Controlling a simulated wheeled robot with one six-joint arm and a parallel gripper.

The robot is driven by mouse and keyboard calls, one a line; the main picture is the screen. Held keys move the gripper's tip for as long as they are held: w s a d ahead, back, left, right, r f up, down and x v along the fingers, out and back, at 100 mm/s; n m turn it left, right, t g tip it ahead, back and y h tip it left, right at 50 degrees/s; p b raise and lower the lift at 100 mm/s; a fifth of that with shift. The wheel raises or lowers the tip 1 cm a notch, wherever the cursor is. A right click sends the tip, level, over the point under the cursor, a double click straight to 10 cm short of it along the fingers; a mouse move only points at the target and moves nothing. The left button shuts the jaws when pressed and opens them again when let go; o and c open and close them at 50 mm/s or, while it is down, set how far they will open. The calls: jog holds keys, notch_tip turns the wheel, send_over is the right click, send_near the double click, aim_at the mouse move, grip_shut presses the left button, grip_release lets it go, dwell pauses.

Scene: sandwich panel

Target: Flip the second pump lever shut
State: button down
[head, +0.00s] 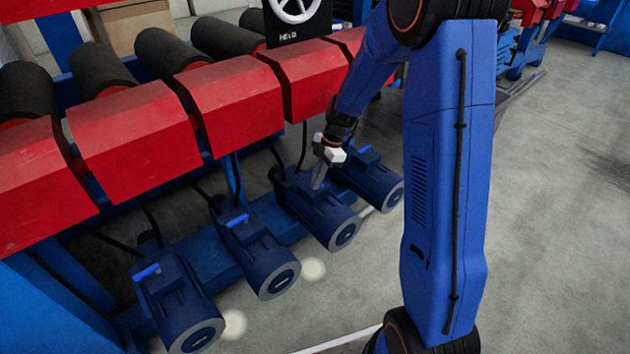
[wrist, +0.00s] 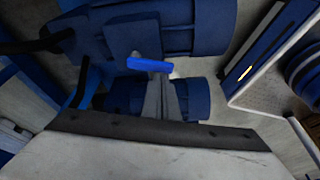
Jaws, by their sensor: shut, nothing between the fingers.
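Several dark blue pumps stand in a row in the head view, with small bright blue levers on top. My gripper (head: 317,187) is shut and empty, pointing down at the second pump from the right (head: 322,213). That pump's lever is hidden behind my fingers in the head view. In the wrist view, a bright blue lever (wrist: 150,65) lies crosswise right at the tips of my gripper (wrist: 158,78); I cannot tell whether they touch. Other levers show on the leftmost pump (head: 147,272), the second from the left (head: 237,220) and the rightmost (head: 364,149).
Red covers (head: 228,100) with black rollers (head: 105,78) overhang the pumps from behind. Black hoses (head: 108,240) run from the pumps upward. A handwheel (head: 294,10) stands at the top. The grey floor (head: 555,210) is clear at the right.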

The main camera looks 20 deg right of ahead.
jog(key=shift+s, duration=0.75)
